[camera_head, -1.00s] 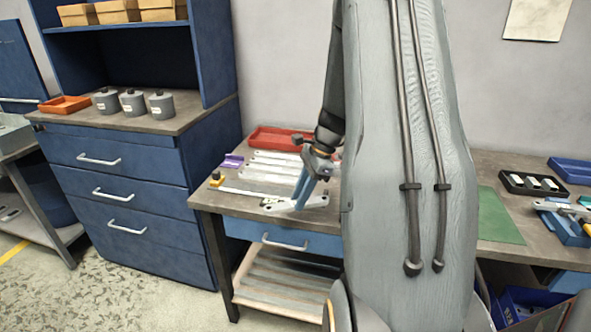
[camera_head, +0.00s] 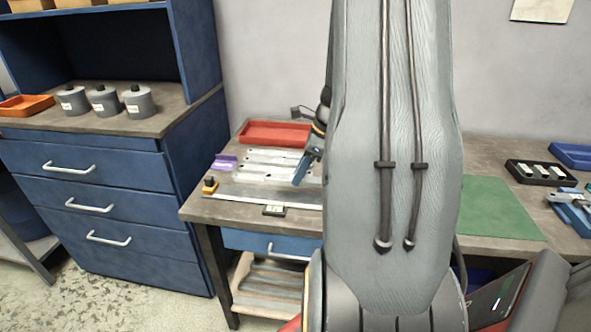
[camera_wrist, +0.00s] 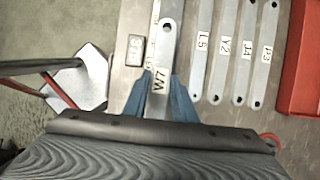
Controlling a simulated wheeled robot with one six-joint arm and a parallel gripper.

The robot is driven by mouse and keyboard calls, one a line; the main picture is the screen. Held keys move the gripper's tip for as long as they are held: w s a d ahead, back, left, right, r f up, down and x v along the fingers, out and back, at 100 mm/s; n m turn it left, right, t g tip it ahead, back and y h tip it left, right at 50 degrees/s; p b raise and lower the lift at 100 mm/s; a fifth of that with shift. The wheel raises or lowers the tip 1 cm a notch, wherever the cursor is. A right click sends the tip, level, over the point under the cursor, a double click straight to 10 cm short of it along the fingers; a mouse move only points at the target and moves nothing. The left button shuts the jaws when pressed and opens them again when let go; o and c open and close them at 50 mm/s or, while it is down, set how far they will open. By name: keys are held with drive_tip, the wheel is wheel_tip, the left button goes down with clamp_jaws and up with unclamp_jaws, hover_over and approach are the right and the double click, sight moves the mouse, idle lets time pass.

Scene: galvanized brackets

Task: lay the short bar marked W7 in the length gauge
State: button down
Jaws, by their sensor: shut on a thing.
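The W7 bar (camera_wrist: 164,50) is a short, flat grey metal bar with a hole in its far end. My gripper (camera_wrist: 160,88) is shut on it, with blue fingers on both sides near the label. In the head view my gripper (camera_head: 306,166) is partly hidden behind my arm, and I cannot make out the bar there. A long pale strip with a small display (camera_head: 274,210), which looks like the length gauge, lies along the bench's front. The display also shows in the wrist view (camera_wrist: 136,48), left of the bar. The strip is partly hidden.
Several labelled bars, L5 (camera_wrist: 201,45) among them, lie side by side right of the held bar. A red tray (camera_head: 275,134) stands behind them. A purple piece (camera_head: 224,162) and a yellow-black piece (camera_head: 210,186) are at the bench's left. A green mat (camera_head: 498,208) lies right.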

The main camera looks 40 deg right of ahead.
sight(308, 179)
drive_tip(key=shift+s+d+f+b, duration=0.15)
drive_tip(key=shift+d+f+b, duration=0.15)
drive_tip(key=shift+f+b, duration=0.5)
drive_tip(key=shift+a+f+b, duration=0.1)
drive_tip(key=shift+f+b, duration=1.85)
drive_tip(key=shift+f, duration=0.6)
drive_tip(key=c, duration=1.4)
unclamp_jaws()
drive_tip(key=shift+o, duration=0.2)
drive_tip(key=shift+r, duration=0.1)
drive_tip(key=v, duration=0.7)
drive_tip(key=shift+s+r+b, duration=0.15)
drive_tip(key=shift+r+b, duration=0.15)
drive_tip(key=shift+b, duration=0.05)
